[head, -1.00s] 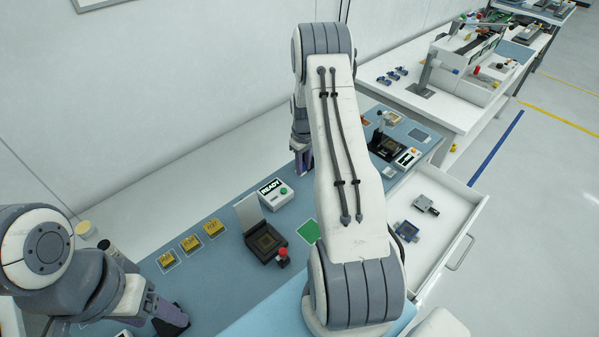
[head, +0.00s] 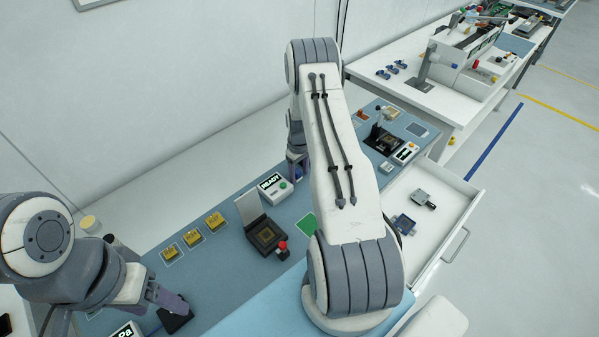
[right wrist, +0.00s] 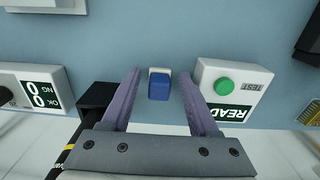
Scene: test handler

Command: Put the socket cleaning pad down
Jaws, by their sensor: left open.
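A small blue block with a whitish end, apparently the socket cleaning pad (right wrist: 159,86), rests on the blue-grey mat in the right wrist view. My right gripper (right wrist: 160,80) is open, with a purple finger on each side of the pad and a visible gap on both sides. In the head view my right gripper (head: 297,168) is partly hidden behind my right arm, and I cannot make out the pad there. My left gripper (head: 176,306) is open at the lower left, over a dark object on the mat.
A white READY box (head: 274,187) with a green button stands right beside the right gripper. An OK/NG counter box (right wrist: 33,90) is on its other side. An open socket (head: 265,236), several yellow parts (head: 192,237) and an open drawer (head: 440,205) are nearby.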

